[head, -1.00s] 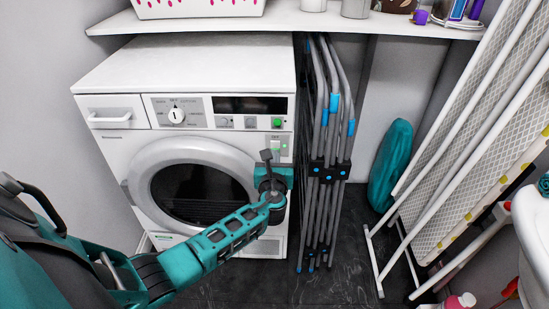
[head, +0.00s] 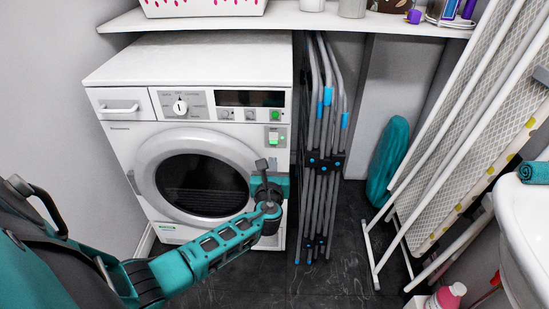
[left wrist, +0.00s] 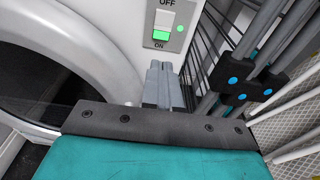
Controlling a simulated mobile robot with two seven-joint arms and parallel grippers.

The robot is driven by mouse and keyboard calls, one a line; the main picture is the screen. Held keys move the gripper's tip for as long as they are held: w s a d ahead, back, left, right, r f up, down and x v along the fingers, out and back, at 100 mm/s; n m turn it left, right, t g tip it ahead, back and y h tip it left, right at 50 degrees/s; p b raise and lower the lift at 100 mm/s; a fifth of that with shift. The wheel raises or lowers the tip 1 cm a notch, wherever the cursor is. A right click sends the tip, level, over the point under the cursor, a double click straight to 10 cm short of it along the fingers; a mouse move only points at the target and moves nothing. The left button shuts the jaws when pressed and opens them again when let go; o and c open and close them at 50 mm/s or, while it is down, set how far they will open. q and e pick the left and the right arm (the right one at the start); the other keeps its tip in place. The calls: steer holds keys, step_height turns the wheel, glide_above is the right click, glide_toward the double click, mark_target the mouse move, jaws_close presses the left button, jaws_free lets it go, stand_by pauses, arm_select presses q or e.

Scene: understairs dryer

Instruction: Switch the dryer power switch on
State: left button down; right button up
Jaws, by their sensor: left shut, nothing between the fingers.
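The dryer (head: 192,130) is white, with a round dark door, and stands at the left. Its power switch is a white rocker (head: 273,139) on a small grey plate at the right of the front. In the left wrist view the switch (left wrist: 164,24) lies between the labels OFF above and ON below, with green showing at its lower end and a lit green lamp to its right. My left gripper (head: 265,164) is shut and empty, just below the switch plate and apart from it. Its closed fingers (left wrist: 158,72) point up toward the plate. My right gripper is not in view.
Folded grey racks (head: 322,150) stand close to the dryer's right side. A white shelf (head: 310,20) runs above. An ironing board (head: 475,120) leans at the right, beside a white basin (head: 525,215). Dark floor (head: 340,240) is open in front of the racks.

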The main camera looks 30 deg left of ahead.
arm_select(q)
steer(key=s+d+f, duration=0.1)
steer(key=s+d, duration=0.2)
steer(key=s, duration=0.3)
steer(key=shift+s+d+p, duration=0.2)
steer(key=shift+d+p, duration=0.15)
steer(key=shift+p, duration=0.1)
